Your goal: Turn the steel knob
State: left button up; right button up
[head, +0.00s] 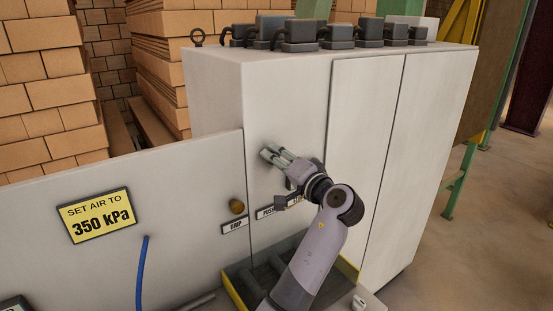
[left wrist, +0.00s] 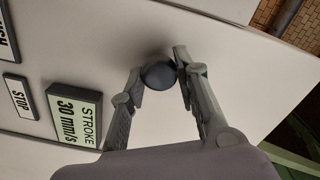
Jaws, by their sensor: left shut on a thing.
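The steel knob (left wrist: 159,74) is a dark grey round knob on the pale cabinet face in the left wrist view. It sits between the two fingers of my left gripper (head: 275,158), which is shut on it. The fingers reach the knob from either side. In the head view my gripper is against the front of the grey cabinet, and the knob cannot be made out behind it. My right gripper is in neither view.
A brass-coloured knob (head: 236,207) is above a GRIP label (head: 235,226). A yellow sign (head: 97,215) reads "SET AIR TO 350 kPa". A blue hose (head: 142,270) hangs to the left.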

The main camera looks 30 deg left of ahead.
pick_arm(q)
jog(key=shift+r, duration=0.2)
jog(key=o, duration=1.1)
jog(key=shift+f, duration=0.15)
jog(key=shift+o, duration=0.2)
jog(key=v, duration=0.7)
jog(key=shift+d, duration=0.3)
